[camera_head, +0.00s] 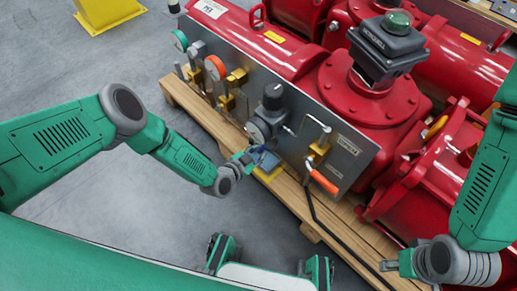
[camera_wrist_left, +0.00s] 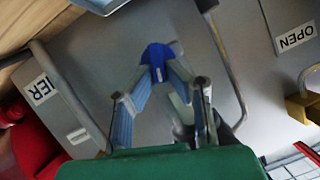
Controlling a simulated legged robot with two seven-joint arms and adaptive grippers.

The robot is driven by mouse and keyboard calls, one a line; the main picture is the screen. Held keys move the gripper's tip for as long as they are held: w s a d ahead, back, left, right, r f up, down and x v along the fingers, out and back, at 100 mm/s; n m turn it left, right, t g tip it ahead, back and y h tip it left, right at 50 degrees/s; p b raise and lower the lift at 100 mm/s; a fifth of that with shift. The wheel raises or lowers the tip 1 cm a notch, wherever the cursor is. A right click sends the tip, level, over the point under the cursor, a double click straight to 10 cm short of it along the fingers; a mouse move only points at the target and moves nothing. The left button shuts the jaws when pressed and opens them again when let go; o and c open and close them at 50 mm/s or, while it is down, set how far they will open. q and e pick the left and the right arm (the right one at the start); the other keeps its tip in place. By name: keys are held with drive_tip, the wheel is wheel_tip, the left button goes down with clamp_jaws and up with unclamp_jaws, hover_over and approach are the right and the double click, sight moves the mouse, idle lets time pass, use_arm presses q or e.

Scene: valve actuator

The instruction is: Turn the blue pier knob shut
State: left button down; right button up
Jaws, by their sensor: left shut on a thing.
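The blue knob (camera_wrist_left: 157,56) shows in the left wrist view between the two fingertips of my left gripper (camera_wrist_left: 160,75). The gripper is shut on it, with the grey panel behind. In the head view my left gripper (camera_head: 247,161) reaches the lower edge of the panel (camera_head: 345,150), by a small blue part (camera_head: 266,159). The fingers partly hide the knob, and its turn angle is hard to read. My right gripper (camera_head: 392,265) is at the lower right of the head view, away from the knob. Its finger opening is too small to read.
The panel carries a black regulator with a gauge (camera_head: 265,115), yellow fittings (camera_head: 235,85) and an orange-handled lever (camera_head: 323,182). Red actuator bodies (camera_head: 370,90) stand behind it on a wooden pallet (camera_head: 290,205). An OPEN label (camera_wrist_left: 296,37) is at the wrist view's right.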

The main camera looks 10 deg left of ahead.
use_arm(q)
drive_tip(key=shift+s+d+m+t+y, duration=0.1)
drive_tip(key=shift+d+m+t+y, duration=0.25)
drive_tip(key=shift+m, duration=0.35)
drive_tip(key=shift+s+d+f+m+t+y+b, duration=0.15)
drive_tip(key=shift+f+m+t+y+b, duration=0.4)
drive_tip(key=shift+m, duration=1.1)
drive_tip(key=shift+s+d+f+m+t+y+b, duration=0.15)
drive_tip(key=shift+m+t, duration=0.8)
drive_tip(key=shift+m, duration=0.65)
drive_tip(key=shift+s+f+m+t+y+b, duration=0.1)
drive_tip(key=shift+f+m+t+y+b, duration=0.2)
drive_tip(key=shift+m+t, duration=0.9)
drive_tip(key=shift+m+g, duration=0.35)
drive_tip(key=shift+m, duration=0.2)
drive_tip(key=c, duration=1.6)
unclamp_jaws()
drive_tip(key=shift+w+a+r, duration=0.1)
drive_tip(key=shift+w+r, duration=0.05)
